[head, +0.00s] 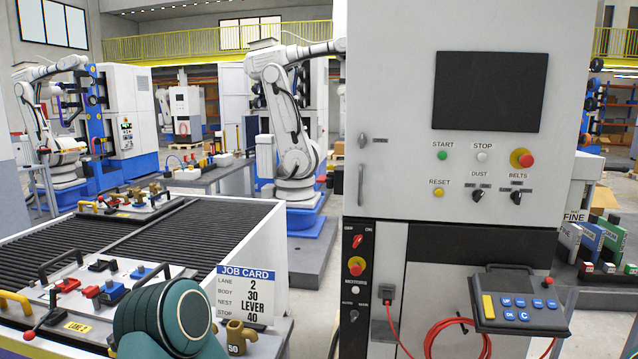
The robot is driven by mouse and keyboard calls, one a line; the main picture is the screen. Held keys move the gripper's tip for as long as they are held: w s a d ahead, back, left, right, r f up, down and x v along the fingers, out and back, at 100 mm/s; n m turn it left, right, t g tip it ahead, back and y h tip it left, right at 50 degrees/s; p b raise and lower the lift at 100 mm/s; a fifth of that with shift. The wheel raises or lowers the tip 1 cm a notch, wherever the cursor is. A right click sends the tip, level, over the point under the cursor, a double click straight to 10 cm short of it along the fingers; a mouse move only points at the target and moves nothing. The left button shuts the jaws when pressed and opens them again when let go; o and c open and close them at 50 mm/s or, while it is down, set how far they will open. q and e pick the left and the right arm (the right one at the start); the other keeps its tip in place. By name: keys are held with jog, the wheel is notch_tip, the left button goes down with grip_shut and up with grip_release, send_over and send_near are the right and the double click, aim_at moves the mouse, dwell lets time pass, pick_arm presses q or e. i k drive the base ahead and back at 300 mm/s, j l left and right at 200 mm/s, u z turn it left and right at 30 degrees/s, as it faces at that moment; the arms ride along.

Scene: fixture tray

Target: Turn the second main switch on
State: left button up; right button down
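A grey-white machine cabinet (400,190) fills the right half of the head view. On the black strip at its lower left is a small red rotary switch (357,241) with small lettering above it that seems to read OFF and ON. Its handle looks slanted, but it is too small to tell its setting surely. I cannot tell which switch is the second main switch. A teal rounded part of my arm shows at the bottom left. Neither of my grippers is in view.
Below the red switch are a red emergency button (356,266) and a black knob (353,316). Dust (479,195) and belts (516,196) knobs sit higher. A pendant (518,302) and red cable (436,335) hang in front. A roller conveyor (235,225) stands left.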

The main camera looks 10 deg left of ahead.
aim_at(328, 178)
jog(key=j, duration=0.45)
jog(key=k+j+z, duration=0.15)
jog(key=j, duration=0.7)
jog(key=k+j+z, duration=0.1)
jog(key=j, duration=0.35)
jog(key=k+j+z, duration=0.1)
jog(key=j, duration=0.35)
jog(key=k+j, duration=0.2)
jog(key=j, duration=0.2)
jog(key=i+l, duration=0.1)
jog(key=l, duration=0.35)
jog(key=i+l, duration=0.15)
jog(key=l, duration=0.35)
jog(key=i+l, duration=0.1)
jog(key=l, duration=0.35)
jog(key=i+l, duration=0.1)
jog(key=l, duration=0.35)
jog(key=i+l+u, duration=0.1)
jog(key=l, duration=0.4)
jog(key=i+l, duration=0.3)
jog(key=l, duration=0.15)
jog(key=i+l+u, duration=0.1)
jog(key=i+l, duration=0.2)
jog(key=l, duration=0.15)
jog(key=i+j, duration=0.15)
jog(key=i, duration=0.2)
jog(key=i+j+u, duration=0.1)
jog(key=i, duration=0.3)
jog(key=i+j, duration=0.2)
jog(key=i, duration=0.15)
